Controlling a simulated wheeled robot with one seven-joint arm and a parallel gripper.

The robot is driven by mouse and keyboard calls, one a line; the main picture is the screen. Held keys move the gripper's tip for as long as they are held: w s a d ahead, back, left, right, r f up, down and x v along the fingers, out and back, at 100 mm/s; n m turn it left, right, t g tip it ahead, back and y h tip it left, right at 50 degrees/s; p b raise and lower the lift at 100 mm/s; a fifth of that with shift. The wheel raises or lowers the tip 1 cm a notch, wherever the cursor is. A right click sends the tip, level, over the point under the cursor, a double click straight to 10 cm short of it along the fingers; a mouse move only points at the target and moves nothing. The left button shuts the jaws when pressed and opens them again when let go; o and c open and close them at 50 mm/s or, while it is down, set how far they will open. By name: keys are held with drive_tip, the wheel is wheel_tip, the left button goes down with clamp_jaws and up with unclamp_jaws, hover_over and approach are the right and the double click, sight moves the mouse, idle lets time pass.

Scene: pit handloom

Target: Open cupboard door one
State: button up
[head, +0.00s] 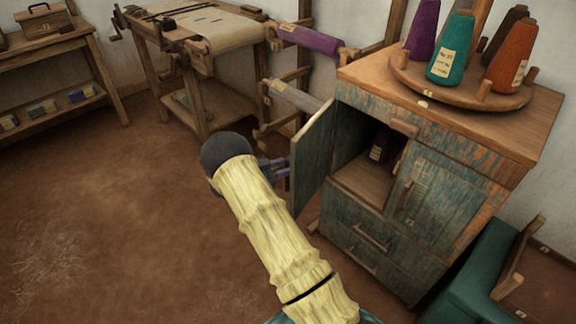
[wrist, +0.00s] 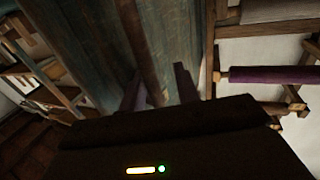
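The cupboard (head: 405,170) has worn blue-green paint. Its left door (head: 314,160) stands swung wide open, and the inside shows a dark cone with a label (head: 379,146). The right door (head: 440,197) is shut. I cannot read a number on either door. My gripper (head: 284,172) is at the outer side of the open door, close to its free edge. In the wrist view, the fingers of my gripper (wrist: 158,88) are spread apart in front of the door (wrist: 105,45) and its brown edge. Whether they touch it is hidden.
A turntable (head: 460,92) with several yarn cones stands on the cupboard. Drawers (head: 375,245) are shut below. A wooden loom frame (head: 300,95) stands behind the door, and a teal box (head: 480,280) at lower right. The floor (head: 120,200) at left is clear.

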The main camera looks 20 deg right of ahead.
drive_tip(key=a+p, duration=0.1)
drive_tip(key=a, duration=1.7)
drive_tip(key=shift+p, duration=0.4)
drive_tip(key=shift+f, duration=0.1)
